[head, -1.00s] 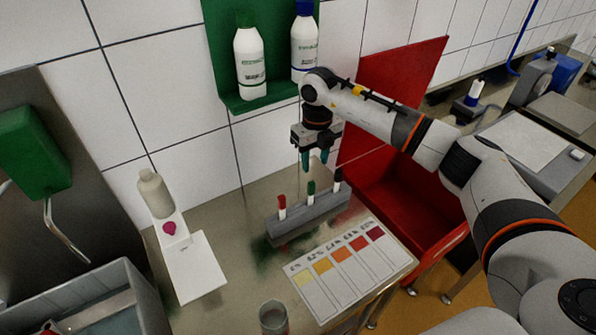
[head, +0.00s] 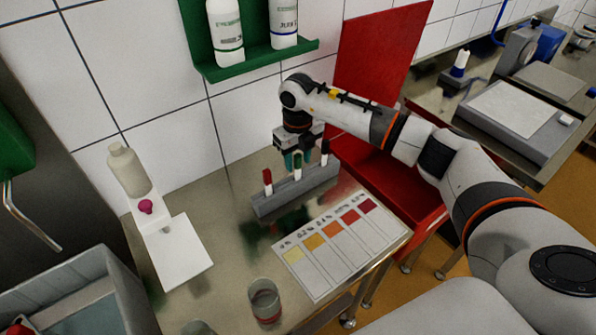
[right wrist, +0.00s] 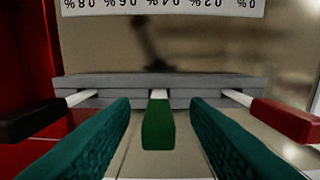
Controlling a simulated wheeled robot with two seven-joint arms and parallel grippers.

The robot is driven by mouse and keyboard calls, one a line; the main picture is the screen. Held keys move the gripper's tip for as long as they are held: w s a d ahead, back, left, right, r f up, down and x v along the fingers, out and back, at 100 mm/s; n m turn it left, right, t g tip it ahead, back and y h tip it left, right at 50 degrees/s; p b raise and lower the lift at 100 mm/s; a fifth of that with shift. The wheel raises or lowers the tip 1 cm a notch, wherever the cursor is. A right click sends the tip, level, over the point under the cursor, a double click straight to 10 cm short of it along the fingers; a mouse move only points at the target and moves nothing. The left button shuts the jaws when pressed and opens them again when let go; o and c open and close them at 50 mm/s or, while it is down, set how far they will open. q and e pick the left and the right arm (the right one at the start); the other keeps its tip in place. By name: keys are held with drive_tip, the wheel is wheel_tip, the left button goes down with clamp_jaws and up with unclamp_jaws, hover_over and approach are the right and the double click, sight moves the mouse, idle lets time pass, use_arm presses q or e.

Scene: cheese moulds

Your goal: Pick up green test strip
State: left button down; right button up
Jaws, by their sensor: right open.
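The green test strip (head: 298,162) stands upright in the middle of a grey holder (head: 265,207), between a red strip (head: 267,181) and a black strip (head: 325,151). My right gripper (head: 296,163) is open, lowered over the holder with its teal fingers around the height of the strip tops. In the right wrist view, the green strip (right wrist: 158,125) lies between the two open fingers, with a gap on each side. The red strip (right wrist: 287,121) and black strip (right wrist: 32,121) are outside the fingers. My left gripper is not in view.
A colour chart (head: 330,262) lies in front of the holder. A glass beaker (head: 265,300) stands near the front edge. A white bottle (head: 129,171) and white board (head: 178,262) are at left.

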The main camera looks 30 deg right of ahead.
wheel_tip(320, 180, down, 2)
drive_tip(key=shift+w, duration=0.15)
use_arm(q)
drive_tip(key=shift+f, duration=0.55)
use_arm(e)
drive_tip(key=shift+r, duration=0.1)
clamp_jaws()
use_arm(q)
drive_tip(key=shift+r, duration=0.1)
use_arm(e)
drive_tip(key=shift+r, duration=0.15)
